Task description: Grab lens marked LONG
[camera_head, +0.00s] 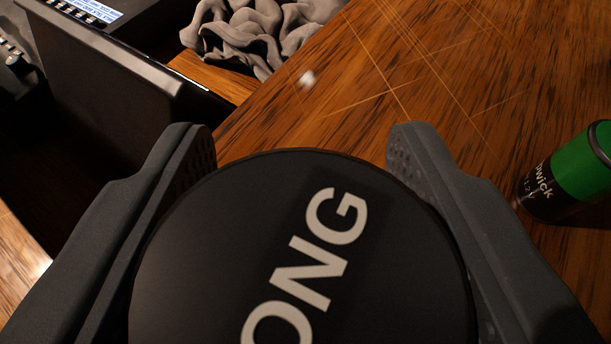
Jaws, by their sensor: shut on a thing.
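The lens (215,240) is a round black disc-topped thing with large pale letters, of which "ONG" shows; the rest is cut off at the bottom edge. It fills the lower middle of the view. My gripper (300,150) has one dark grey finger on each side of the lens and is shut on it. The lens hides what lies under it, and I cannot tell whether it touches the desk.
A green and black can (583,165) stands on the wooden desk (450,70) at right. A crumpled grey cloth (255,35) lies at the back. Dark equipment (130,70) stands at upper left. The desk is mostly clear at upper right.

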